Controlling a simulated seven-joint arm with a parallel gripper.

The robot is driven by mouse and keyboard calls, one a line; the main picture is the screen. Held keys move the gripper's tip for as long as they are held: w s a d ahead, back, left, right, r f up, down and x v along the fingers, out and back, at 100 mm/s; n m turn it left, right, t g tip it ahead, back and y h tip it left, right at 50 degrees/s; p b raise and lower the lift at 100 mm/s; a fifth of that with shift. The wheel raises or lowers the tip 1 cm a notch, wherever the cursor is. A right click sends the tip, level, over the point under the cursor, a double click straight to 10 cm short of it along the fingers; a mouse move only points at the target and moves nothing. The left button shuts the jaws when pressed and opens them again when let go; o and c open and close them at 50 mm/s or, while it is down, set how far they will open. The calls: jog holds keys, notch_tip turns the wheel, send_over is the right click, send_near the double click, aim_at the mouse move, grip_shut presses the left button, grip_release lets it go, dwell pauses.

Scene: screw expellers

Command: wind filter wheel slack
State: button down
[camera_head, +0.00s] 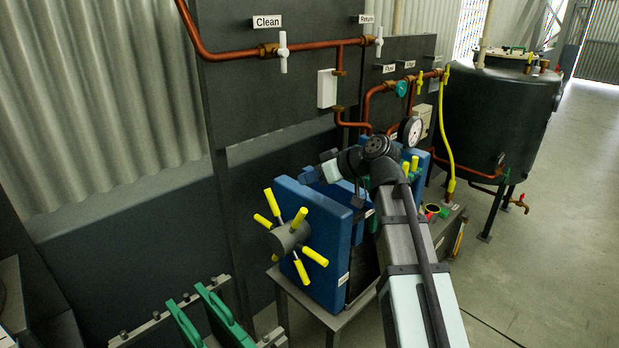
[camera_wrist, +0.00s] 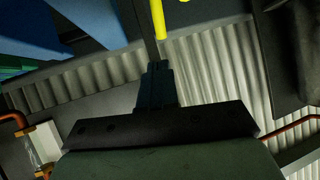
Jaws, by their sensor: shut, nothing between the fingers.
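The filter wheel (camera_head: 289,237) is a dark hub with several yellow handles around it. It stands on the front face of a blue filter press plate (camera_head: 335,265). My arm reaches over the press from the lower right, and its end is above the press, behind and right of the wheel. In the wrist view my gripper (camera_wrist: 158,68) is shut, with its dark fingers together and empty. A yellow handle (camera_wrist: 158,20) shows just beyond the fingertips there, and a second yellow tip is at the top edge. I cannot tell whether the fingers touch the handle.
A dark panel with copper pipes (camera_head: 225,55) and white valves stands behind the press. A pressure gauge (camera_head: 410,131) is right of my wrist. A dark tank (camera_head: 495,115) stands at the right. Green-handled plates (camera_head: 215,310) are at the lower left. Floor at right is clear.

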jog(key=x, duration=1.1)
jog(key=shift+w+a+f+m+g+h, duration=0.15)
jog(key=shift+w+a+f+g+h, duration=0.65)
jog(key=shift+w+a+f, duration=0.3)
jog(key=shift+w+a+f+m+g+h, duration=0.15)
jog(key=shift+w+a+f+g+h, duration=0.45)
jog(key=shift+w+a+f+h, duration=0.45)
jog(key=shift+w+a+r, duration=0.15)
jog(key=shift+w+a, duration=0.05)
